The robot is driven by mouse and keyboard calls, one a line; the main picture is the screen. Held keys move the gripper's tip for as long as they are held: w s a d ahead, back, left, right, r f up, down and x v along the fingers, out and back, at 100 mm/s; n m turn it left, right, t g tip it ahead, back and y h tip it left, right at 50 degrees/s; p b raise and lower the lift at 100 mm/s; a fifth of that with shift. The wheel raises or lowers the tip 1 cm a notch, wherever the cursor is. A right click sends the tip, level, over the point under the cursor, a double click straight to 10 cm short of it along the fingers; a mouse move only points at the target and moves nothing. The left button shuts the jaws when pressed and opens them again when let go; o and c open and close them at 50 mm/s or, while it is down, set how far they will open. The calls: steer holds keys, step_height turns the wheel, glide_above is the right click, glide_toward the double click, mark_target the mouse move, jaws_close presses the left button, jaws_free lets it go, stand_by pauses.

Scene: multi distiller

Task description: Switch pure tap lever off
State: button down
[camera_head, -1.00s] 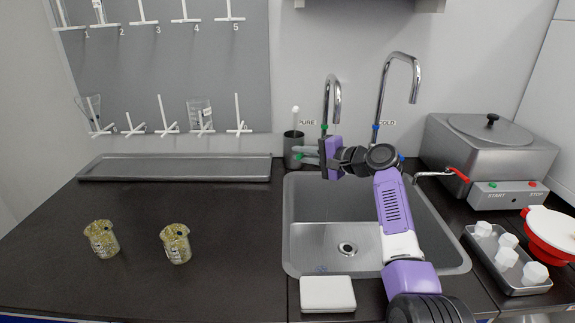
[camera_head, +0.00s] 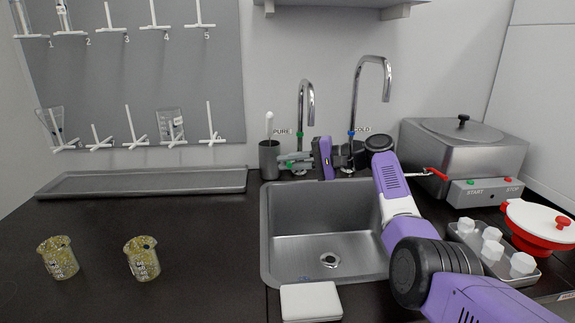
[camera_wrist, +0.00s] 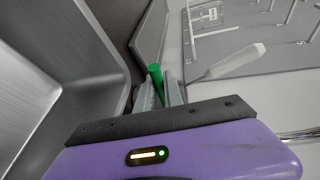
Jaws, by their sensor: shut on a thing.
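The pure tap (camera_head: 305,103) is the left chrome tap behind the sink, next to the PURE label, with a green mark on its stem. Its green lever (camera_head: 286,164) shows at the tips of my gripper (camera_head: 289,161). In the wrist view the green lever (camera_wrist: 155,75) stands between the two grey fingers of my gripper (camera_wrist: 158,86), which are shut on it. My gripper reaches in from the right, low behind the sink. The base of the lever is partly hidden by the fingers.
The cold tap (camera_head: 370,90) with a blue mark stands right of my gripper. A dark cup (camera_head: 269,160) with a white-handled brush is close left of the fingertips. The sink (camera_head: 280,255) lies in front. A steel distiller (camera_head: 440,145) stands right.

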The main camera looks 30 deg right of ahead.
steer(key=c, duration=1.5)
jaws_free()
steer(key=p+v, duration=0.1)
steer(key=v, duration=0.7)
steer(key=shift+f, duration=0.15)
